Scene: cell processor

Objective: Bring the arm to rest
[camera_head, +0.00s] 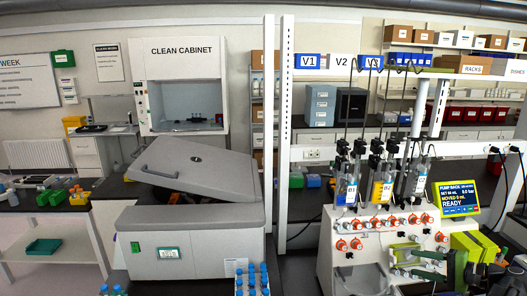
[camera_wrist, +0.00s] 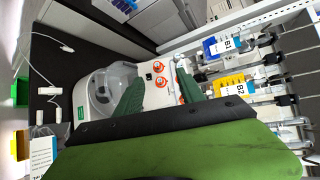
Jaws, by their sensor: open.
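My gripper (camera_head: 416,262) shows at the lower right of the head view, in front of the white pump rack (camera_head: 337,262). In the wrist view its two dark green fingers (camera_wrist: 160,92) are spread apart with nothing held between them. Behind them is the white front of the rack with red-orange knobs. My green arm reaches in from the right in the head view and hides part of the rack's lower right. I cannot tell whether the fingers touch the rack.
Bottles labelled B1 (camera_head: 347,191) and B2 (camera_head: 381,190) hang on the rack, beside a screen (camera_head: 457,197) reading READY. A grey centrifuge (camera_head: 195,225) with its lid partly raised stands to the left. Blue-capped tubes (camera_head: 252,279) stand at the front. A clear round vessel (camera_wrist: 100,92) lies near the fingers.

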